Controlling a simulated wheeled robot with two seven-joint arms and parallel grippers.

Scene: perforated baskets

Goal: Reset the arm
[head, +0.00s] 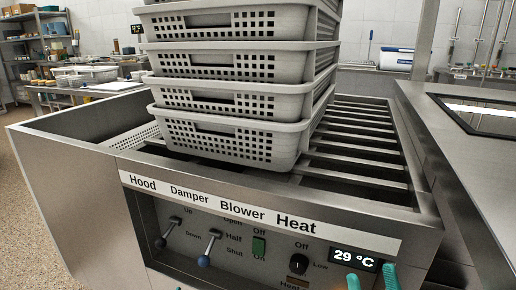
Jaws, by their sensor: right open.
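My right gripper (371,279) shows at the bottom edge of the head view as two teal fingertips, set apart with nothing between them. They are in front of the control panel, just below the 29 °C display (354,259). The rest of this gripper and its arm are below the picture. A stack of several grey perforated baskets (222,141) stands on the metal rails of the steel unit, behind the panel.
The steel panel (140,200) carries two levers, a green switch (259,246) and a black heat knob (298,264). Bare rails (350,144) lie right of the stack. A steel counter with a dark glass plate (485,115) stands at the right. Floor shows at the left.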

